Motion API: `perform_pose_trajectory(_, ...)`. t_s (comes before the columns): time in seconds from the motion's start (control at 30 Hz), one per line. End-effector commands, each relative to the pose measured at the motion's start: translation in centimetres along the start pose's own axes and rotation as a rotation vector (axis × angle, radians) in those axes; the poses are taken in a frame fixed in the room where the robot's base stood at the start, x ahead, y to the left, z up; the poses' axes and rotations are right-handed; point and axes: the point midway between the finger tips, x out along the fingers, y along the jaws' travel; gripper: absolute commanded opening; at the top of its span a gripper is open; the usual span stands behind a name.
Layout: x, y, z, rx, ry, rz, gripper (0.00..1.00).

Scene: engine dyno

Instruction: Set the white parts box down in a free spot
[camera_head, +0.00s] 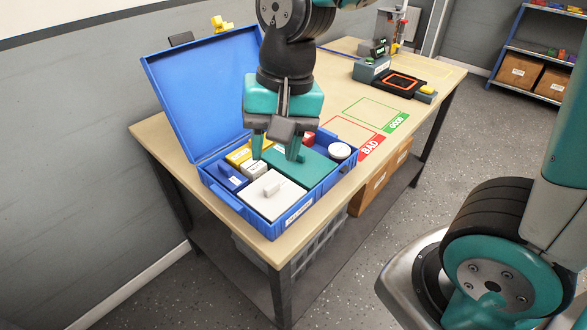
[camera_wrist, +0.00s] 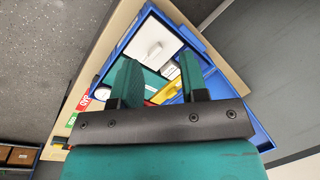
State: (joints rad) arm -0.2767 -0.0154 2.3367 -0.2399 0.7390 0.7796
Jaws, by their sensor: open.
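The white parts box (camera_head: 273,196), a flat block with a raised grip on its lid, sits in the front corner of the open blue case (camera_head: 214,193). It also shows in the wrist view (camera_wrist: 150,40), beyond my fingertips. My gripper (camera_head: 277,150) is open and empty above the case, behind the white box and apart from it. In the wrist view both fingers of my gripper (camera_wrist: 158,65) stand spread, with nothing held between them. The fingers hide some of the case's contents.
The case also holds a green box (camera_head: 305,170), a blue box (camera_head: 227,176), a yellow box (camera_head: 238,156) and a white round part (camera_head: 340,151). A black tray (camera_head: 391,83) lies farther back.

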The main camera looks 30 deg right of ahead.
Motion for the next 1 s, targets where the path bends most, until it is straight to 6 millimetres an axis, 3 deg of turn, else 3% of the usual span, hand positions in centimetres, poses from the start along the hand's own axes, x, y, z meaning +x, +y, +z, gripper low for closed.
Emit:
perform_pose_trajectory(0.1,-1.4,0.4,4.7,-0.419,-0.009,-0.083,0.40)
perform_pose_trajectory(0.2,-1.9,0.6,7.6,-0.694,-0.003,-0.137,0.40)
perform_pose_trajectory(0.33,-2.2,0.9,9.7,-0.896,0.008,-0.175,0.40)
perform_pose_trajectory(0.67,-2.3,1.1,10.1,-0.949,0.010,-0.184,0.40)
perform_pose_trajectory(0.8,-4.3,0.7,10.1,-0.948,0.010,-0.184,0.40)
perform_pose_trajectory(1.0,-4.4,0.7,10.1,-0.948,0.010,-0.184,0.40)
